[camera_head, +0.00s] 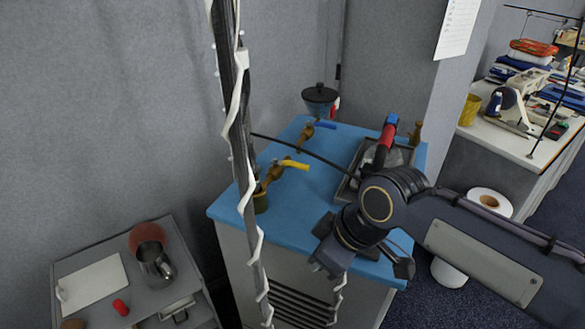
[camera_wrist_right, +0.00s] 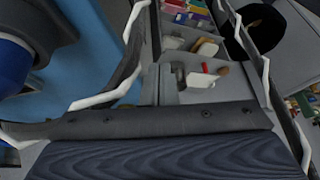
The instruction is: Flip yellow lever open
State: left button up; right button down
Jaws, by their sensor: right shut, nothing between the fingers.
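The yellow lever (camera_head: 294,164) sits on a brass valve (camera_head: 271,176) near the left side of the blue-topped table (camera_head: 240,205). The lever points to the right in the head view, roughly level. My right gripper (camera_head: 337,290) hangs near the front edge of the table, to the right of and in front of the yellow lever, well apart from it. It is shut and empty. The yellow lever does not clearly show in the right wrist view. My left gripper is not in view.
A brass valve with a blue lever (camera_head: 324,125) stands behind the yellow one. A red-handled valve (camera_head: 388,132) is at the right, by a grey tray. A grey cart (camera_head: 80,240) at lower left holds a metal jug (camera_head: 155,265). Blue surface is clear between the yellow lever and the tray.

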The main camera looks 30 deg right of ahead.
aim_at(290, 165)
jog(key=w+r+n+h+b, duration=0.1)
jog(key=w+r+n+h, duration=0.2)
jog(key=w+r+n, duration=0.2)
jog(key=w+r+n+g+h+b, duration=0.1)
jog(key=w+r+n+h, duration=0.3)
jog(key=w+n, duration=0.7)
jog(key=r+n, duration=0.1)
jog(key=n, duration=0.2)
jog(key=shift+w+d+r, duration=0.3)
jog(key=shift+w+r, duration=0.1)
jog(key=x, duration=0.4)
jog(key=b+x, duration=0.1)
jog(key=x, duration=0.4)
jog(key=shift+s+d+f, duration=0.1)
jog(key=shift+s+f, duration=0.1)
jog(key=shift+f, duration=0.05)
jog(key=w+d, duration=0.1)
jog(key=w+d+p, duration=0.1)
jog(key=shift+d+r, duration=0.1)
jog(key=shift+d, duration=0.25)
jog(key=shift+w+d, duration=0.25)
jog(key=shift+d, duration=0.15)
